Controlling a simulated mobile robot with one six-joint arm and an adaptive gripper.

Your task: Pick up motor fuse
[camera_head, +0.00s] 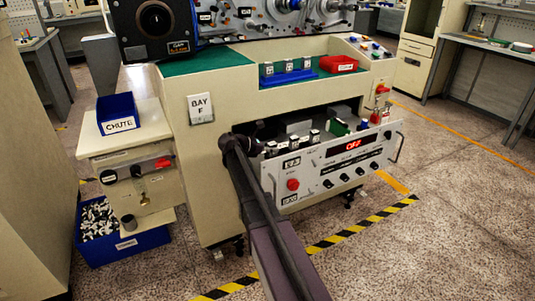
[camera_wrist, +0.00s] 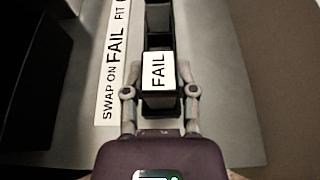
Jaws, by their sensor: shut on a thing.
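The fuse (camera_wrist: 159,72), a dark block with a white top face marked FAIL, sits between the two fingers of my gripper (camera_wrist: 160,91) in the wrist view. The fingers are shut on its sides. It stands in line with dark slots (camera_wrist: 158,40) behind it; I cannot tell whether it is still seated. In the head view my arm reaches into the open drawer (camera_head: 340,160) of the bench, and my gripper (camera_head: 256,132) is at its left end, partly hidden. Several small white-topped blocks (camera_head: 315,135) stand along the drawer.
A white strip (camera_wrist: 114,60) reading SWAP ON FAIL lies left of the fuse. The drawer front has a red OFF display (camera_head: 353,146) and knobs. A blue CHUTE bin (camera_head: 118,113) stands at left. A blue tray (camera_head: 289,77) and a red tray (camera_head: 338,64) sit on top.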

